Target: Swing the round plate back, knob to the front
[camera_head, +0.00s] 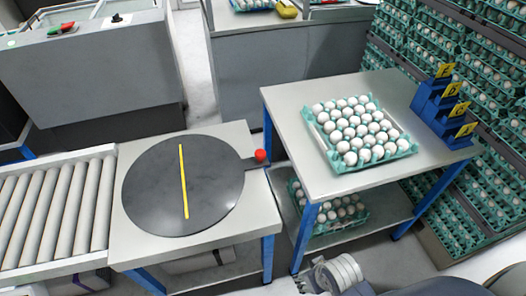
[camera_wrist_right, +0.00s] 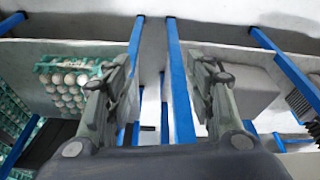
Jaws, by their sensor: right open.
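The round plate (camera_head: 150,195) is a dark grey disc lying flat on a light table, with a yellow stripe across its middle running roughly front to back. A short dark arm sticks out from its right side and ends in a red knob (camera_head: 260,156) at the table's right edge. My right gripper (camera_head: 312,281) shows at the bottom of the head view, in front of and to the right of the plate, well apart from the knob. In the right wrist view its two fingers (camera_wrist_right: 162,70) are spread with nothing between them. My left gripper is in neither view.
A roller conveyor (camera_head: 50,205) adjoins the plate's table on the left. On the right stands a table (camera_head: 285,115) with a tray of white eggs (camera_head: 335,165) and a blue rack (camera_head: 432,105). Blue table legs (camera_wrist_right: 180,90) show ahead of the right gripper.

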